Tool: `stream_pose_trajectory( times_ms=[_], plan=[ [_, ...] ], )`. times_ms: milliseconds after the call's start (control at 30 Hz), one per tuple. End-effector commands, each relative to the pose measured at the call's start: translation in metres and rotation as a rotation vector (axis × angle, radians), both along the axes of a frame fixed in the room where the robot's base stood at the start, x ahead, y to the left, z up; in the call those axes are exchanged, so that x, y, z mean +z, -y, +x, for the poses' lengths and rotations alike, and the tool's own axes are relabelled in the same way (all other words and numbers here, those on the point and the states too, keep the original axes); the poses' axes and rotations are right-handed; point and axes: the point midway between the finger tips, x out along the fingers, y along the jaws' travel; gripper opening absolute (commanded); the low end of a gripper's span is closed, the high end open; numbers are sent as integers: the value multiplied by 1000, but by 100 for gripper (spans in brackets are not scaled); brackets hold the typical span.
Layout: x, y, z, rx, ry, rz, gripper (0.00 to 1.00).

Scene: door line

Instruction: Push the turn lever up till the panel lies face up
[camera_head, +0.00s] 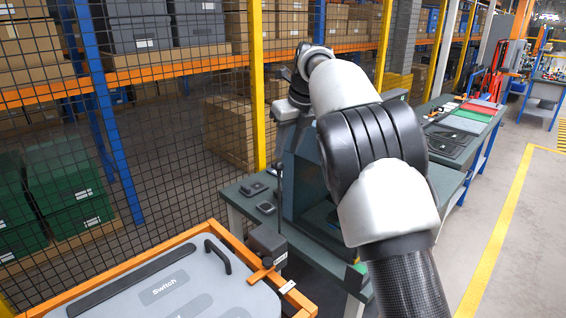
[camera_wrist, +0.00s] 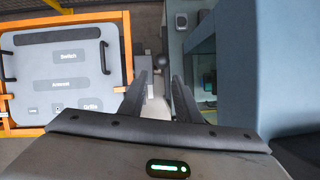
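The grey panel (camera_head: 165,285) sits in an orange frame (camera_head: 140,260) at the lower left of the head view. Its labelled face, with "Switch" on it, shows from above, and it has black handles. The panel also shows at the left of the wrist view (camera_wrist: 70,85). The turn lever shows as a thin dark upright rod (camera_head: 281,190) by a dark box at the frame's right side. A dark ball (camera_wrist: 163,61), apparently its knob, lies beyond the fingertips in the wrist view. My gripper (camera_wrist: 160,78) is open, with nothing visibly held between its fingers.
A green-grey workbench (camera_head: 240,190) with small dark items stands just right of the frame. A large blue-grey body (camera_wrist: 260,60) fills the wrist view's right side. A mesh fence (camera_head: 150,130) with yellow posts runs behind. Open floor (camera_head: 510,200) lies at the right.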

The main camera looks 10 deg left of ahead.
Motion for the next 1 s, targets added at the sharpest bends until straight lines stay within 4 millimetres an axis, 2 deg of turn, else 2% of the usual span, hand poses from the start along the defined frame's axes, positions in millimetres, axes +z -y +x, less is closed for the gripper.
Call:
stream_pose_trajectory(
  times_ms=[33, 200, 667, 767, 833, 967, 1000],
  plan=[
    [9, 2, -2, 0, 2, 1, 30],
    [25, 6, -7, 1, 2, 0, 30],
    [32, 11, -10, 12, 7, -3, 30],
    [46, 30, -19, 80, 36, -23, 30],
    [61, 53, -32, 171, 75, -53, 30],
    [86, 103, -76, 421, 168, -144, 30],
    [91, 116, -92, 511, 199, -179, 30]
  ],
)
